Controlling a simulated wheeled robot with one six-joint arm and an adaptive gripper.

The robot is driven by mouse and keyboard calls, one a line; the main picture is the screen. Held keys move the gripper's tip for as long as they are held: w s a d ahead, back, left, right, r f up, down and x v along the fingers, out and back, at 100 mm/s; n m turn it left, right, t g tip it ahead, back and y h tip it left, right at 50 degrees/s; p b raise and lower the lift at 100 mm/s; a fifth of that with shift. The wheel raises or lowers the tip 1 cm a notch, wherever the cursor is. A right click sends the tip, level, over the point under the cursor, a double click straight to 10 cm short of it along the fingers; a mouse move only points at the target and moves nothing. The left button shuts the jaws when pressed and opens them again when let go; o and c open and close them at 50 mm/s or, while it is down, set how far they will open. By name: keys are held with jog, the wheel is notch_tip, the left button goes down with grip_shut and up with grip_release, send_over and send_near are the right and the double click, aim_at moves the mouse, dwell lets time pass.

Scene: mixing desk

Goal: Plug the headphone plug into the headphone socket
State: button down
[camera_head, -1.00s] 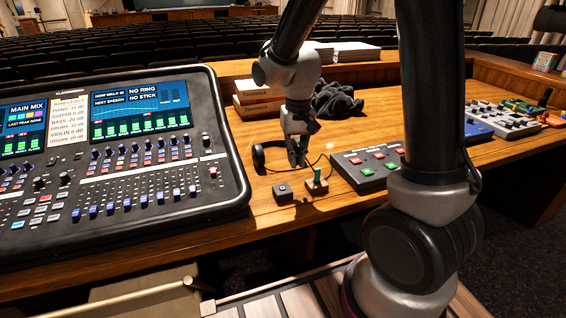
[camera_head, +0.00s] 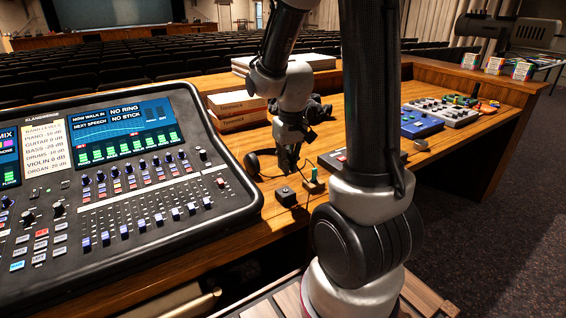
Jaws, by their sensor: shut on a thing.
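My gripper (camera_head: 288,167) is shut just above the mixing desk's wooden top. What it holds is too small and dark to make out clearly; it appears to be the headphone plug. A small dark box with a round feature on top, seemingly the headphone socket (camera_head: 286,197), sits on the wood almost directly below the fingertips in the picture. A gap shows between them. Black headphones (camera_head: 253,164) lie to the left of the gripper, partly hidden beside the mixer. Their thin cable is hard to follow here.
A small wooden block with an upright green piece (camera_head: 314,183) stands right of the dark box. A button panel (camera_head: 332,160) is partly behind my arm. The large mixer (camera_head: 120,180) fills the left. Boxes (camera_head: 238,108) and dark cloth lie behind the gripper.

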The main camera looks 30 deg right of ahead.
jog(key=shift+w+a+n, duration=0.1)
jog(key=shift+w+n, duration=0.05)
jog(key=shift+n, duration=0.35)
jog(key=shift+r, duration=0.3)
jog(key=shift+w+a+r, duration=0.1)
jog(key=shift+a+r, duration=0.05)
jog(key=shift+r, duration=0.35)
jog(key=shift+w+a+r, duration=0.1)
jog(key=shift+r, duration=0.35)
jog(key=w+a+r, duration=0.5)
jog(key=w+a, duration=0.4)
jog(key=w, duration=0.3)
jog(key=w+a+r, duration=0.6)
jog(key=w+a, duration=0.2)
jog(key=w, duration=0.3)
send_over(198, 148)
jog(key=f, duration=0.8)
jog(key=shift+s, duration=0.3)
jog(key=shift+f, duration=0.6)
jog(key=shift+w+f, duration=0.15)
jog(key=shift+f, duration=0.7)
jog(key=shift+f, duration=0.55)
